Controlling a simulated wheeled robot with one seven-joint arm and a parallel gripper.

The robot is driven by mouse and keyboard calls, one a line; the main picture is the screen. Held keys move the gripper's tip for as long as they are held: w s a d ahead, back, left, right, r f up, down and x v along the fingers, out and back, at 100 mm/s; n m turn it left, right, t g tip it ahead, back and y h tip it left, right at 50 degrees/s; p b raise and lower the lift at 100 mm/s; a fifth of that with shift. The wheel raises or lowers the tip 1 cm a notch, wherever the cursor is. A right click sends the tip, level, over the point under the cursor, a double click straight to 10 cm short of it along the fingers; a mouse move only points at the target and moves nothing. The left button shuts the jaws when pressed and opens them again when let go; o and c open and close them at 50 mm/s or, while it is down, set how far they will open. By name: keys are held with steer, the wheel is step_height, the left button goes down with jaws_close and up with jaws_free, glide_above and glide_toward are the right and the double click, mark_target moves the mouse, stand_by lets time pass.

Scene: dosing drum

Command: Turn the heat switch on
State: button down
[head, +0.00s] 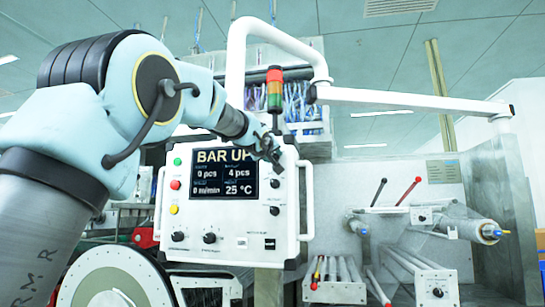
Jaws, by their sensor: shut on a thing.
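The white control panel (229,257) hangs from a white support arm in the head view. Its screen (222,175) reads "BAR UP", with 0 pcs, 4 pcs, 0 m/min and 25 °C. My gripper (273,160) is at the panel's upper right, beside the screen, shut on a small switch there that the fingers mostly hide. Two black knobs sit below it in the same column, a middle knob (274,183) and a lower knob (274,211). The labels are too small to read, so I cannot tell which one is marked heat.
A stack light (274,88) stands just above the panel, close to my wrist. Green, red and yellow buttons (175,185) line the panel's left side. Two black knobs (209,238) are at its lower left. Levers and rollers (484,231) stand to the right.

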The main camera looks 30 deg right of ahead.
stand_by(0.4)
steer(key=m+b, duration=0.1)
steer(key=m, duration=0.4)
steer(key=shift+m+b, duration=0.35)
steer(key=shift+m, duration=0.05)
steer(key=m, duration=0.5)
steer(key=shift+m, duration=0.7)
steer(key=c, duration=0.5)
jaws_free()
steer(key=shift+s, duration=0.1)
